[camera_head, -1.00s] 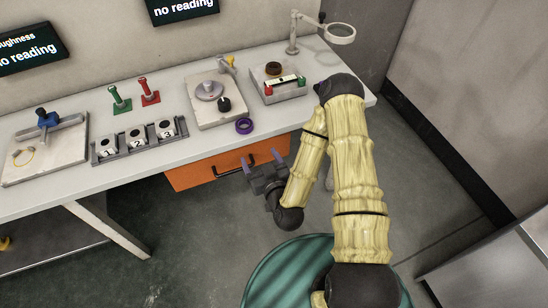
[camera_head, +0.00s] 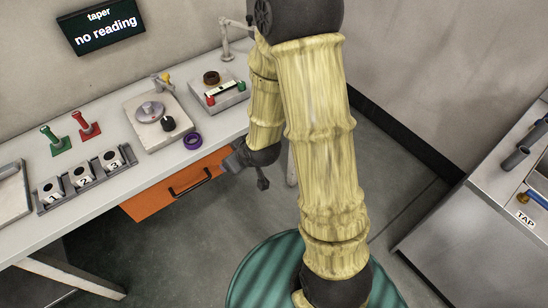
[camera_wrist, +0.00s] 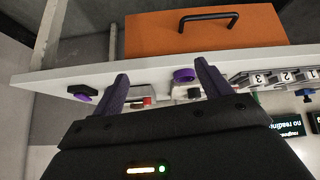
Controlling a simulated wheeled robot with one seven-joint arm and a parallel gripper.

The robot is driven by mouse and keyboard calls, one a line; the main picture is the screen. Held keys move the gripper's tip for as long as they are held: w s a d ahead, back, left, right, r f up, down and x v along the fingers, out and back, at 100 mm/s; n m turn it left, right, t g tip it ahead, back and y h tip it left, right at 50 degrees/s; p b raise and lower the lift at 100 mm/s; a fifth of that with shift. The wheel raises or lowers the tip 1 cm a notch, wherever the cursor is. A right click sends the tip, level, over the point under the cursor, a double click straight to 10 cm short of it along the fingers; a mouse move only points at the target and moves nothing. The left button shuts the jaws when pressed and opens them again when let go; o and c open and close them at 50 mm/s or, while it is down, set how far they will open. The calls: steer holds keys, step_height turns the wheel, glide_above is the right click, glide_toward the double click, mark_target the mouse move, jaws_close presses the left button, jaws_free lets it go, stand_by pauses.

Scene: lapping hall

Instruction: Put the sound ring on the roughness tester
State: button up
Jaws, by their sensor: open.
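A purple ring (camera_head: 192,140) lies flat on the bench near its front edge, in front of the plate with a round disc; it also shows in the wrist view (camera_wrist: 184,75). A brown ring (camera_head: 211,77) sits on the station at the bench's right end. No mark tells me which ring is sound. The plate at the left picture edge (camera_head: 10,197), seemingly the roughness tester, is mostly cut off; a blue part (camera_wrist: 308,93) shows in the wrist view. My gripper (camera_wrist: 161,72) is open and empty, in front of the bench edge, apart from both rings.
A rack with blocks 1, 2 and 3 (camera_head: 88,190), green (camera_head: 56,141) and red (camera_head: 86,127) stamps stand left of the disc plate (camera_head: 150,112). An orange drawer (camera_head: 150,206) is below. A steel counter (camera_head: 470,230) stands at right.

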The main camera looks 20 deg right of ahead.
steer(key=s+d+r+m+g+h, duration=0.1)
steer(key=s+d+r+m+g, duration=0.1)
steer(key=s+r, duration=0.3)
steer(key=s+d+r+m+g+h, duration=0.1)
steer(key=s+d+r+m+g, duration=0.1)
steer(key=s+d+r, duration=0.2)
steer(key=shift+s+d+r+m, duration=0.4)
steer(key=shift+s+r, duration=0.15)
steer(key=shift+s, duration=0.55)
steer(key=shift+o, duration=0.4)
